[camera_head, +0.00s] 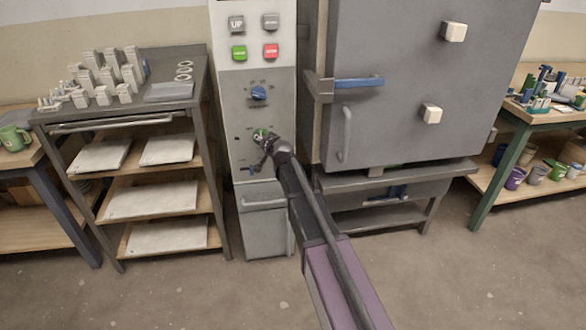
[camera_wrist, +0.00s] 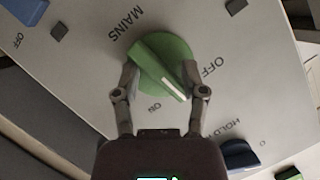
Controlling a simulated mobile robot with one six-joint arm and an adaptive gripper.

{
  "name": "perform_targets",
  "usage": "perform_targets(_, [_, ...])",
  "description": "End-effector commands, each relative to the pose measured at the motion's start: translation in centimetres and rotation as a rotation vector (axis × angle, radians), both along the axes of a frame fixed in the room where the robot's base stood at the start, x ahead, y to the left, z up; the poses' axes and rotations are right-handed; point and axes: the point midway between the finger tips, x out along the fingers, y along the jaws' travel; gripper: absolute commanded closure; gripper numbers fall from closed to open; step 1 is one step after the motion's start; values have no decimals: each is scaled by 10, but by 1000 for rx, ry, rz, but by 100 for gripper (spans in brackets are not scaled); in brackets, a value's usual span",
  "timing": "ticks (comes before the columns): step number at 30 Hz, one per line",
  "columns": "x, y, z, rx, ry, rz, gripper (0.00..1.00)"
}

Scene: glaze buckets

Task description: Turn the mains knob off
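The mains knob is round and green with a raised grip bar; it shows in the wrist view (camera_wrist: 160,58) and small in the head view (camera_head: 261,134). Its white pointer line aims down-right, between the printed ON below it and OFF at its right. My gripper (camera_wrist: 160,72) has one finger on each side of the knob, seemingly shut on it; fingertip contact is hard to make out. In the head view my gripper (camera_head: 268,142) is at the control panel (camera_head: 235,165) and partly covers the knob.
A blue knob (camera_head: 258,93) sits above on the panel, below green (camera_head: 239,53) and red (camera_head: 271,51) buttons. A dark knob (camera_wrist: 239,154) is close to my right finger in the wrist view. The kiln (camera_head: 390,100) stands right, a shelf rack (camera_head: 150,165) left.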

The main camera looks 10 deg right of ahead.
Motion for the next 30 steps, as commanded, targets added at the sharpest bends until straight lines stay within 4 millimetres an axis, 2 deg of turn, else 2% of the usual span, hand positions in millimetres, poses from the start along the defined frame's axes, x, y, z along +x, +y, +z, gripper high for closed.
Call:
perform_targets(9, [0,-2,-1,143,1,-1,46])
perform_targets(12, [-19,-6,7,139,0,-2,46])
perform_targets(30, [-96,-29,30,137,1,-1,46])
